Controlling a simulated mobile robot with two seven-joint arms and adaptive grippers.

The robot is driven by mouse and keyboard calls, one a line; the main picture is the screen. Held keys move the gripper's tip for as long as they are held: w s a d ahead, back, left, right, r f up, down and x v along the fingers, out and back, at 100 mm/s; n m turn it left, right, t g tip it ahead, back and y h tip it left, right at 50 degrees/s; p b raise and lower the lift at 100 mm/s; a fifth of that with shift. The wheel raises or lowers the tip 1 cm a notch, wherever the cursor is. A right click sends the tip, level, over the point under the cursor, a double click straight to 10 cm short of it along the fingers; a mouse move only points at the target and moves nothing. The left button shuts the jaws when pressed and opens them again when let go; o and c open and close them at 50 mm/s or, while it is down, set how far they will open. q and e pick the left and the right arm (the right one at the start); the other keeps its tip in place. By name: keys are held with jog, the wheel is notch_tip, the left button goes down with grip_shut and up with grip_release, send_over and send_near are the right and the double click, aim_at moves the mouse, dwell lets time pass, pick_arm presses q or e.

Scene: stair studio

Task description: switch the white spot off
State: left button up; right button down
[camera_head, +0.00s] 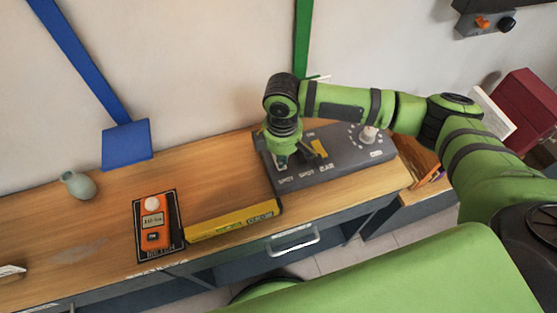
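A dark grey control panel (345,169) lies at the right of the wooden desk. White lettering reads "SPOT", "SPOT" and possibly "EAR" along its front edge. A yellow lever (318,148) stands in its middle, and a pale knob (369,134) sits inside a ring of white marks at its right. My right gripper (281,163) points down at the panel's left end, over the leftmost "SPOT" label. It hides the control beneath it, so I cannot tell whether it touches it. Its fingers are too small and shadowed to judge. My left gripper is out of view.
On the desk (95,221) are an orange device (154,238) on a black plate, a yellow bar (235,221) left of the panel, and a pale green vase (78,185). Bare desk lies behind the yellow bar. A drawer handle (292,240) sticks out in front.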

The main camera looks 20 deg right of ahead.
jog(key=shift+f, duration=0.7)
notch_tip(320, 180, up, 7)
jog(key=p, duration=0.8)
jog(key=shift+r, duration=0.1)
dwell(0.3)
dwell(0.4)
jog(key=shift+s, duration=0.1)
